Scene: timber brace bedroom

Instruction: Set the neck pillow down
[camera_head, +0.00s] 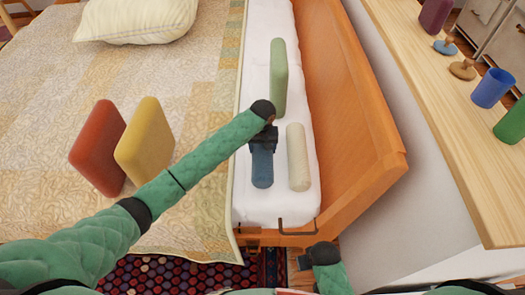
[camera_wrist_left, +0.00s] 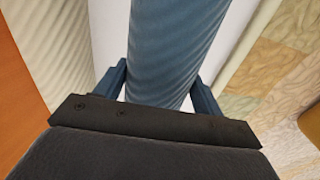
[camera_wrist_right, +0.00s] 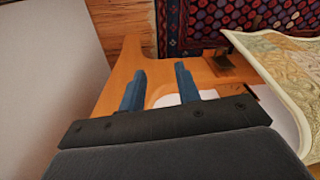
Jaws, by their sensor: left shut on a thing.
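A blue roll-shaped pillow (camera_head: 262,172), which I take for the neck pillow, is at the near end of the white strip of bed (camera_head: 245,195). My left gripper (camera_head: 262,152) is shut on it from above; it also shows between the fingers in the left wrist view (camera_wrist_left: 175,50). Whether its underside touches the bed I cannot tell. A cream roll pillow (camera_head: 298,157) lies just right of it, with a small gap. My right gripper (camera_head: 304,262) is open and empty by the bed's foot; its fingers show apart in the right wrist view (camera_wrist_right: 158,90).
Red (camera_head: 97,150) and yellow (camera_head: 145,140) cushions stand on the patchwork quilt (camera_head: 55,85). An orange wooden side board (camera_head: 350,110) bounds the bed at right; a shelf (camera_head: 450,120) with several items lies beyond.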

